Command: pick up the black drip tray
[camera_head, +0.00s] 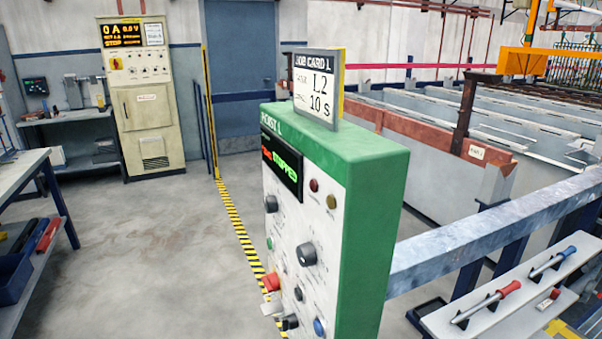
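A black, shallow tray-like thing (418,317) lies low at the bottom, right of the green hoist console and beside the white tool shelf. It looks like the drip tray. It is partly hidden by the shelf, and I cannot tell what it rests on. Neither of my grippers shows in the head view.
The green hoist console (370,180), its display reading STOPPED, stands close in the middle. A metal rail (490,235) runs right from it. The white shelf (450,325) holds red- and blue-handled tools. Left are benches and a dark blue bin (12,280); grey floor between is clear.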

